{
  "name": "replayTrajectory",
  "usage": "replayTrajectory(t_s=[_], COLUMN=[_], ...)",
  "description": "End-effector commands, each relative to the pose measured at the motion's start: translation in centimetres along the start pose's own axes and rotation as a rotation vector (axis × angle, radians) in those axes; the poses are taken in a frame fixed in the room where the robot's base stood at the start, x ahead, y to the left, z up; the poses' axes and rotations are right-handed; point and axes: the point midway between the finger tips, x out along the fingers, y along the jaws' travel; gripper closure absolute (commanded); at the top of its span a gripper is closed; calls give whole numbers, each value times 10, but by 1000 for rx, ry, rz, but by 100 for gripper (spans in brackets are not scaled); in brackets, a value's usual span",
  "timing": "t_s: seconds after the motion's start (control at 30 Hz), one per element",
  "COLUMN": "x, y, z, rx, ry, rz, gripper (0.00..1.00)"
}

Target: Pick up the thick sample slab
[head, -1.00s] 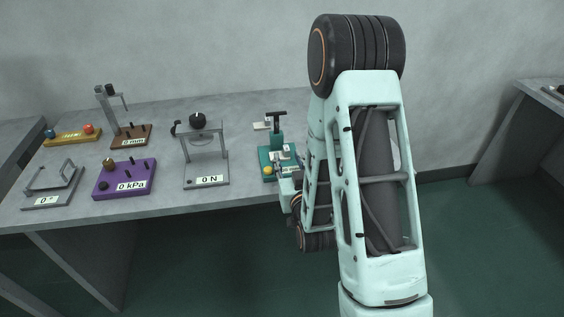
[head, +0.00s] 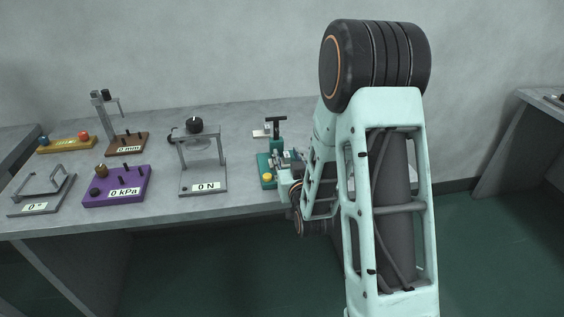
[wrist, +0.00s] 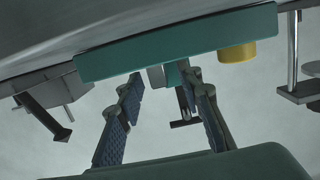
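A teal device (head: 265,171) with a yellow knob (head: 267,178) and a black T-handle (head: 276,120) stands near the right of the bench. My gripper is low beside its right side, mostly hidden by my arm in the head view. In the wrist view my gripper (wrist: 163,80) has its two fingers well apart, pointing toward the teal base (wrist: 175,45), with no held object visible between them.
Left of the teal device stands a grey frame (head: 203,189) reading 0 N. Further left are a purple block (head: 117,186) reading 0 kPa, a brown-based gauge (head: 127,143), a yellow bar (head: 66,144) and a grey tilt stand (head: 41,195). The back-middle bench (head: 235,125) is clear.

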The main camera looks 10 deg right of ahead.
Motion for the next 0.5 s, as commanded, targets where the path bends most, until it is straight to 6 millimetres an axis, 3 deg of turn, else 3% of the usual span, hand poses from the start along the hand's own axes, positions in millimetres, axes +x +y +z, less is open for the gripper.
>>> replayTrajectory(t_s=[0.33,0.5], x=[9,9], y=[0,0], z=[0,0], rx=[0,0], ry=[-1,-1], rz=[0,0], gripper=[67,85])
